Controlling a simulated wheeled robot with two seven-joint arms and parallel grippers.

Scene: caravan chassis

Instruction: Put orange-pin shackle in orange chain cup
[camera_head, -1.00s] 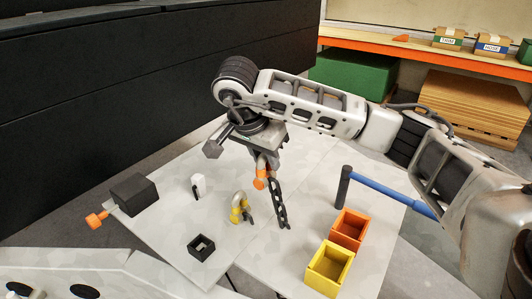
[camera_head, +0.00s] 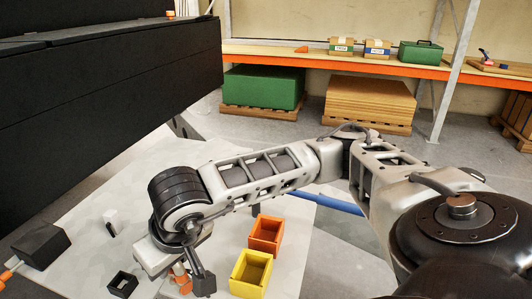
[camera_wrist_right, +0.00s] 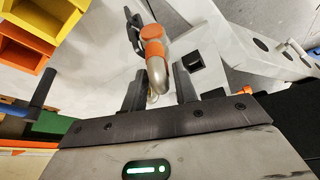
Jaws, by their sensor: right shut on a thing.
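In the head view orange parts of the shackle (camera_head: 181,275) show beside a dark finger, low in the picture, left of the cups. The orange chain cup (camera_head: 266,235) stands open-topped on the table, right of the gripper; in the wrist view it is at the left edge (camera_wrist_right: 18,60). My left gripper is not in view.
A yellow cup (camera_head: 251,275) stands in front of the orange cup. A blue bar (camera_head: 335,204) lies behind the orange cup.

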